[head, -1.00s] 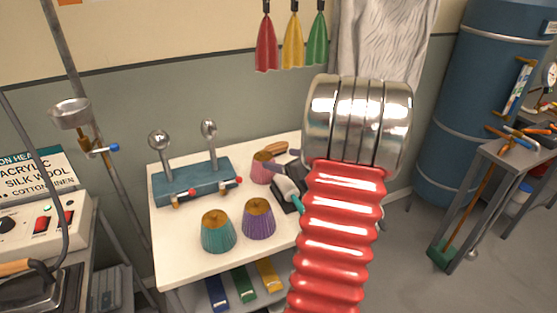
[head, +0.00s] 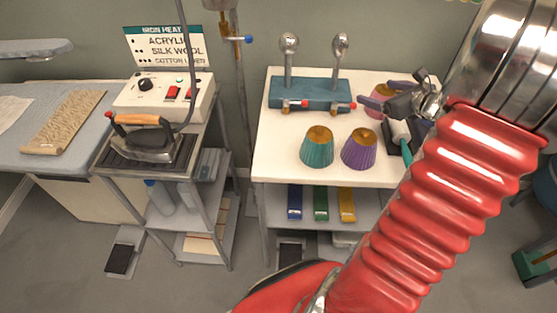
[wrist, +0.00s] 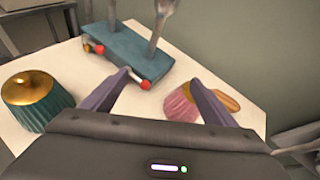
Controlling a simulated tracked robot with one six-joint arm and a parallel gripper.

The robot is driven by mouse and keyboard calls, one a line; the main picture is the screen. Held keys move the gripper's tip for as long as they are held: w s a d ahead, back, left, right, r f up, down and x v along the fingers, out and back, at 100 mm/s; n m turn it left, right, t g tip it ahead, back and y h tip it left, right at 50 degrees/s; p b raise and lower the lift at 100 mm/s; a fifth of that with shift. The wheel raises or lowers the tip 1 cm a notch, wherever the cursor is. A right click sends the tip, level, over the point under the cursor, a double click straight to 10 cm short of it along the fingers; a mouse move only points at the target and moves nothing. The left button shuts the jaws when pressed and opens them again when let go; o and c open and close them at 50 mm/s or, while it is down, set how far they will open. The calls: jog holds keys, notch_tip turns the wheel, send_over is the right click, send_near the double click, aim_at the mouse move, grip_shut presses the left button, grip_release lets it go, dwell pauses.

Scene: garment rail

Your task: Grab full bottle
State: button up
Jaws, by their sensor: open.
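A pale bottle with a blue cap (head: 158,196) stands on the shelf under the iron in the head view. How full it is cannot be told. My gripper (head: 374,94) is open and empty above the white table, far to the right of that bottle. In the wrist view my gripper's two purple-grey fingers (wrist: 158,80) are spread, with bare table and the teal valve block between and beyond them. The right finger partly covers a pink thread cone (wrist: 180,104). No bottle shows in the wrist view.
The white table (head: 282,165) holds a teal valve block (head: 305,93), a green cone (head: 317,148) and a purple cone (head: 359,149). An iron (head: 145,140) and control box (head: 165,98) sit on the stand at left. Open floor lies in front.

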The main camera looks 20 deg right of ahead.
jog(key=a+r+n+g+y, duration=0.2)
jog(key=a+n, duration=0.5)
jog(key=a, duration=0.7)
jog(key=a+r+n+g+y, duration=0.25)
jog(key=a+n, duration=0.55)
jog(key=a, duration=0.5)
jog(key=s+a+r+n+g+h, duration=0.1)
jog(key=s+a+n+h, duration=0.3)
jog(key=s+a+n, duration=1)
jog(key=s+n+g, duration=0.1)
jog(key=n, duration=0.4)
jog(key=shift+s+r+g, duration=0.35)
jog(key=shift+s+r, duration=0.05)
jog(key=shift+c, duration=0.6)
